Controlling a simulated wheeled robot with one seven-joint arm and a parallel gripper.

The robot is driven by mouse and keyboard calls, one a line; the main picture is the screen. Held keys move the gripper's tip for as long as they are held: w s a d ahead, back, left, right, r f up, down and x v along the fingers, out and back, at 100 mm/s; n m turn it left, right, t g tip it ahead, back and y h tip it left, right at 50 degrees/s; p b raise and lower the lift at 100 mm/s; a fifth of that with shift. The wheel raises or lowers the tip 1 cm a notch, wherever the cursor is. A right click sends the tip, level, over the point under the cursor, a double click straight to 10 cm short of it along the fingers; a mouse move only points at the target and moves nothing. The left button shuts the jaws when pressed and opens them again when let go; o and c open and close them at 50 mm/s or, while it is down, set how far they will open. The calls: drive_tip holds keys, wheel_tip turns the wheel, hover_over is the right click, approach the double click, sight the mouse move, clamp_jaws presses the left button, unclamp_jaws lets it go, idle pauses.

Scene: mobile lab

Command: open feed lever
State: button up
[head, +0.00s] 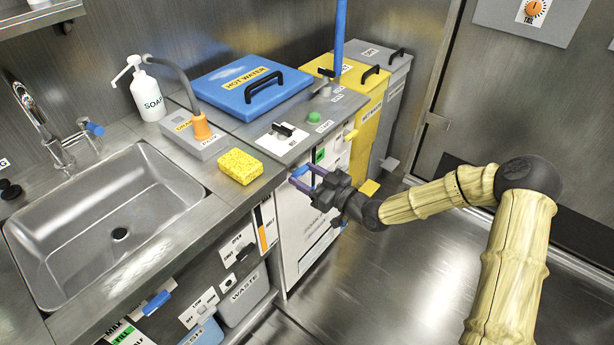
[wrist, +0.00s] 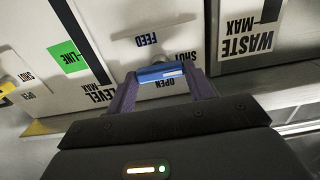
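The feed lever shows in the wrist view as a blue handle (wrist: 161,73) lying crosswise on a white panel, with a grey pivot behind it. The word FEED is upside down above it, OPEN is below and SHUT is partly covered to its right. My gripper (wrist: 163,76) has its purple fingers spread, one at each end of the handle; I cannot tell whether they touch it. In the head view my gripper (head: 297,179) is at the front of the white cabinet under the counter. The lever is hard to make out there.
A waste panel (wrist: 250,30) is to the right and a green label (wrist: 67,56) to the left in the wrist view. In the head view, a yellow sponge (head: 240,166) lies on the counter edge, and a yellow bin (head: 368,110) stands behind. The floor (head: 390,285) is clear.

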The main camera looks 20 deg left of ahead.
drive_tip(key=shift+r+m+p, duration=0.15)
drive_tip(key=shift+m+p, duration=0.75)
drive_tip(key=shift+m, duration=1.1)
drive_tip(key=o, duration=1)
drive_tip(key=p+v, duration=0.2)
drive_tip(key=v, duration=1.5)
drive_tip(key=shift+d, duration=0.25)
